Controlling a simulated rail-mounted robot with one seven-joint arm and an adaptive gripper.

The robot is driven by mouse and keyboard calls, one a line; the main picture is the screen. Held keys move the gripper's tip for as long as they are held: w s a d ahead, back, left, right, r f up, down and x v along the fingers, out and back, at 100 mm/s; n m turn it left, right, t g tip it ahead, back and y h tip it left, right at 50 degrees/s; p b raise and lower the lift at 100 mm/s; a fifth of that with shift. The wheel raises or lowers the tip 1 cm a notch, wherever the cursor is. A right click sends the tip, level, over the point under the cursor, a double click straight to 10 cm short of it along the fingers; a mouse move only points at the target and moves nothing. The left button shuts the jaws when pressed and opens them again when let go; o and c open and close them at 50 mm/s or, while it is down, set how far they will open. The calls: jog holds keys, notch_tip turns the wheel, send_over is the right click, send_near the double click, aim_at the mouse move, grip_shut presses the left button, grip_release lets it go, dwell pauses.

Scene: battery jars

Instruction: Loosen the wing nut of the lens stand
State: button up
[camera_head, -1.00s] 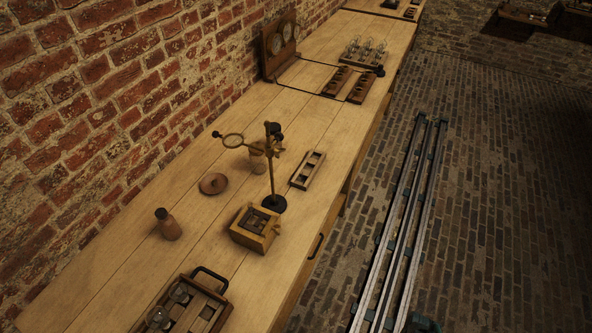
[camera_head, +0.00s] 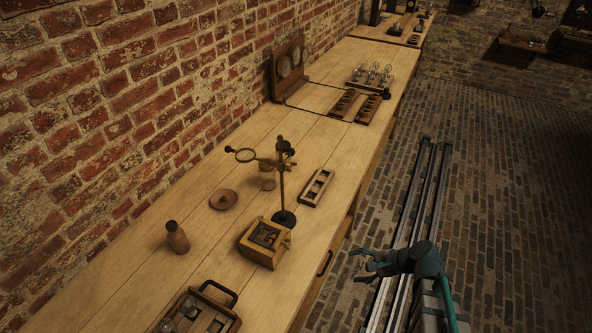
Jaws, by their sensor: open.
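The lens stand (camera_head: 282,187) stands upright on the wooden bench, with a black round base and a brass post. Dark knobs show at the post's top and near the clamp; the wing nut is too small to tell apart surely. My gripper (camera_head: 362,264) is at the lower right, over the floor and rails beside the bench. It is open and empty, pointing left, well apart from the stand.
A wooden box (camera_head: 264,244) sits just in front of the stand's base. A slotted wooden rack (camera_head: 317,188) lies to its right, a round lid (camera_head: 223,199) and a brown bottle (camera_head: 177,238) to its left. A tray with jars (camera_head: 203,313) is at the near edge. The brick wall borders the left.

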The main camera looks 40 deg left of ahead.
jog(key=w+a+r+m+y, duration=0.1)
jog(key=a+r+m+y, duration=0.3)
jog(key=r, duration=0.5)
jog(key=w+a+r+m+y, duration=0.1)
jog(key=a+r, duration=0.5)
jog(key=r, duration=0.2)
jog(key=m+g+y, duration=0.1)
jog(key=m+y, duration=0.3)
jog(key=m, duration=0.2)
send_near(290, 166)
jog(key=s+a+p, duration=0.1)
jog(key=a+p, duration=0.1)
jog(key=a, duration=0.6)
jog(key=shift+a, duration=0.2)
jog(key=c, duration=1.2)
jog(key=shift+o, duration=0.2)
jog(key=shift+f+n, duration=0.1)
jog(key=shift+n, duration=0.2)
